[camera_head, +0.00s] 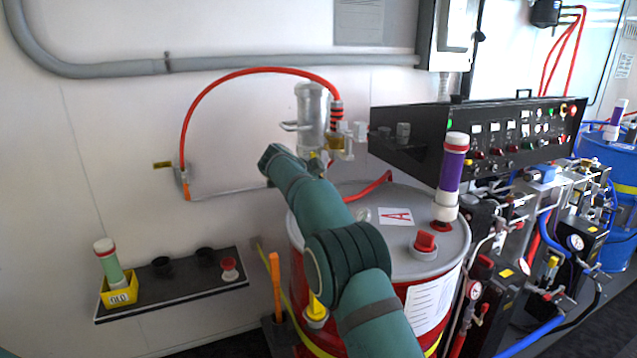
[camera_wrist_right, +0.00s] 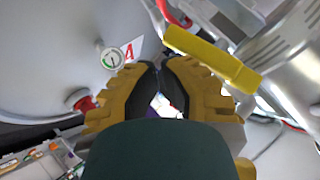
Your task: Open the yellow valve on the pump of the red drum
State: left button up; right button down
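The red drum (camera_head: 455,262) has a grey lid with a label "A" and stands right of centre in the head view. The silver pump (camera_head: 312,105) rises behind the drum lid, and a small yellow part, seemingly the valve (camera_head: 318,160), shows at its base, partly hidden by my right arm. In the right wrist view the yellow valve handle (camera_wrist_right: 212,60) lies beside the silver pump body, to the right of my fingertips. My right gripper (camera_wrist_right: 159,68) has its fingertips together, with nothing seen between them, apart from the handle. My left gripper is not in view.
A red hose (camera_head: 230,75) arches from the pump to the wall. A purple cylinder (camera_head: 452,170) and red cap (camera_head: 425,241) stand on the lid. A black control panel (camera_head: 480,135) is close right. A black shelf (camera_head: 180,285) is on the left wall.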

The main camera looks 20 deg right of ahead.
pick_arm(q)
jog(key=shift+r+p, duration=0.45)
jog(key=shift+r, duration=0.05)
pick_arm(e)
jog(key=shift+r, duration=0.75)
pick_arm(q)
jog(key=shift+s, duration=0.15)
